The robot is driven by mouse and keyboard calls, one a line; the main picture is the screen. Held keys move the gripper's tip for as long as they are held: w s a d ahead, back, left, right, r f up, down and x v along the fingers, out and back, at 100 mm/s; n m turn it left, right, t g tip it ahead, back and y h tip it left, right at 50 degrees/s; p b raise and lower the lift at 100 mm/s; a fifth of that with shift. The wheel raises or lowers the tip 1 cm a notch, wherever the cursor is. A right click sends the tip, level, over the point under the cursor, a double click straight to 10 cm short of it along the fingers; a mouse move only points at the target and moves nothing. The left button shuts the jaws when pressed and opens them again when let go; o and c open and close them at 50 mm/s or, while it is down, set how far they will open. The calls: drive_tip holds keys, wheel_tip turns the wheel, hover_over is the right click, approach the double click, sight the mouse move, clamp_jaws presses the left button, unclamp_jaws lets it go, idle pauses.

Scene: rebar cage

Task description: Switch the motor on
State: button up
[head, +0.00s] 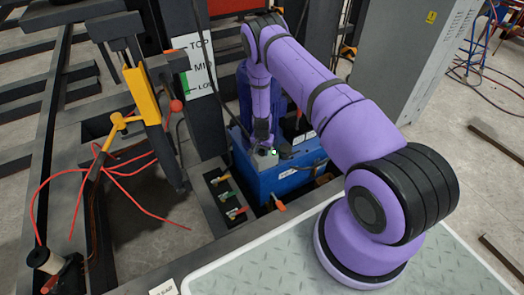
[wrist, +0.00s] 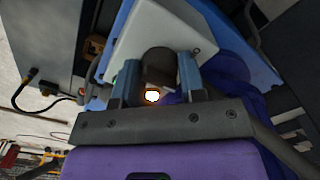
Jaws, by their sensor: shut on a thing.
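The blue motor unit (head: 275,183) stands low beside the steel frame in the head view. A pale switch box (wrist: 192,32) sits on it and fills the upper middle of the wrist view. A dark knob (wrist: 159,64) stands up from this box. My gripper (wrist: 158,76) is shut on the knob, with one finger on each side. A bright orange-white lamp (wrist: 152,96) glows just below the knob, between the fingers. In the head view my gripper (head: 262,143) reaches down to the top of the unit, and the knob is hidden there.
A panel with several small coloured levers (head: 228,199) lies left of the motor unit. An orange handle (head: 279,204) is in front of it. A yellow bracket (head: 142,95) with red cables stands at left. A grey cabinet (head: 415,55) stands at back right.

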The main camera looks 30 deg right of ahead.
drive_tip(key=m, duration=0.4)
drive_tip(key=shift+m, duration=2.3)
drive_tip(key=o, duration=0.9)
drive_tip(key=shift+r, duration=0.1)
wheel_tip(320, 180, up, 11)
drive_tip(key=shift+f, duration=0.15)
drive_tip(key=shift+s, duration=0.1)
